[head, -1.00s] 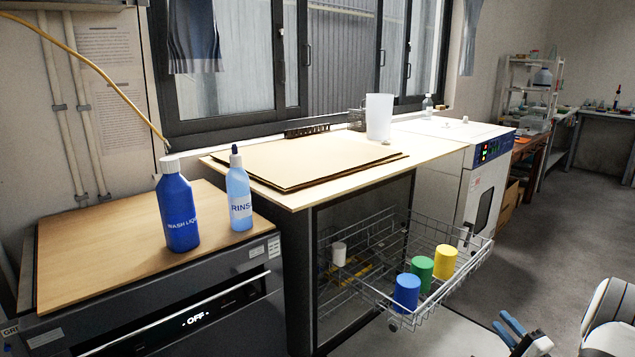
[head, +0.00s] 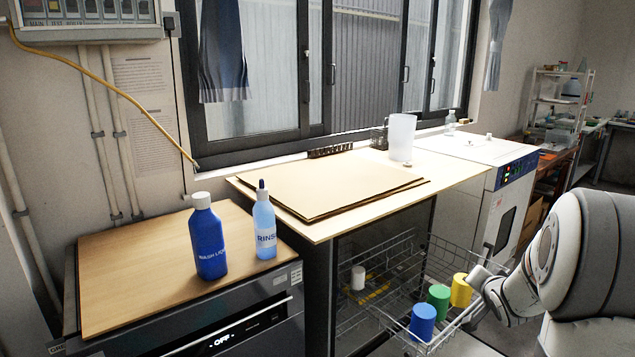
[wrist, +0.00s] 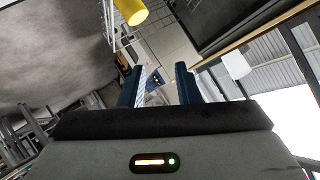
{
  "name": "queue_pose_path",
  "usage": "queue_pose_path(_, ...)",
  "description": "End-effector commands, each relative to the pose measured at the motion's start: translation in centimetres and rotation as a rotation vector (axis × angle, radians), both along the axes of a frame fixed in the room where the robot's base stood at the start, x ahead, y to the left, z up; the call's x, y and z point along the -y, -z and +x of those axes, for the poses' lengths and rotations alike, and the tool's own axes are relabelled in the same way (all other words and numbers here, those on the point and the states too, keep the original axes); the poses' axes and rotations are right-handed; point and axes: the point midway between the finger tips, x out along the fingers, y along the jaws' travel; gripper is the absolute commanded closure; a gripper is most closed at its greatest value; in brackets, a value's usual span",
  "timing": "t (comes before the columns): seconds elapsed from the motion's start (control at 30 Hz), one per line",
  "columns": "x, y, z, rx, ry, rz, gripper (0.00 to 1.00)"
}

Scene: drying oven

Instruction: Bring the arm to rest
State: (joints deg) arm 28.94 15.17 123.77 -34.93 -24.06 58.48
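My arm (head: 575,255) reaches in from the right side of the head view, with its wrist end beside the wire basket's right side. In the wrist view my gripper (wrist: 159,86) shows two blue fingers apart, with nothing between them. In the head view the fingers cannot be made out clearly. The yellow cup (head: 461,290) stands in the basket close to the wrist end; it also shows at the top of the wrist view (wrist: 131,10), apart from the fingers.
A wash bottle (head: 209,240) and rinse bottle (head: 264,228) stand on the left cabinet. A white oven (head: 500,215) stands behind the arm.

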Motion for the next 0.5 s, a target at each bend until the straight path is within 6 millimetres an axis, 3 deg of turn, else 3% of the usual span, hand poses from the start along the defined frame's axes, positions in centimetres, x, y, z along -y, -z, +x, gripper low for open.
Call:
queue_pose_path(0.03, -2.1, -3.0, -1.1, -0.058, -0.011, -0.051, 0.71)
queue_pose_path(0.1, -4.6, -4.8, -3.2, -0.159, -0.029, -0.113, 0.71)
queue_pose_path(0.27, -10.5, -8.4, -9.3, -0.393, -0.123, -0.214, 0.71)
queue_pose_path(0.5, -19.5, -11.7, -21.0, -0.713, -0.422, -0.271, 0.71)
